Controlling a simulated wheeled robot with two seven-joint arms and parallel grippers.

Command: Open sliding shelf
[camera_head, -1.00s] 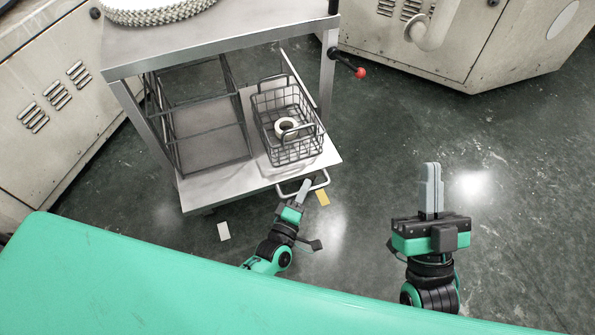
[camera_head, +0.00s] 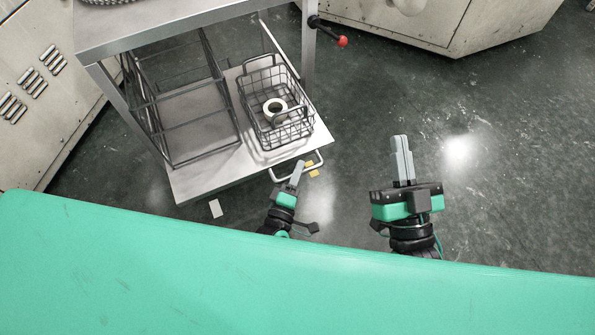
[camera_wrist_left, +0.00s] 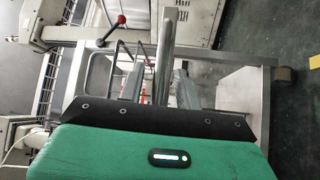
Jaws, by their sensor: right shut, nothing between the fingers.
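The sliding shelf (camera_head: 200,187) is a pale metal plate low in the metal table, partly pulled out past the table's front legs. Its looped handle (camera_head: 321,160) sticks out at the front right. The fingers hide part of the bar. My right gripper (camera_head: 402,160) is shut and empty over open floor, to the right of the shelf.
A wire basket (camera_head: 292,138) with a white ring (camera_head: 274,107) stands on the shelf, beside a wire rack (camera_head: 236,122). A red-knobbed lever (camera_head: 342,41) juts from the table. Machine cabinets (camera_head: 38,100) stand left and behind. Floor at right is clear.

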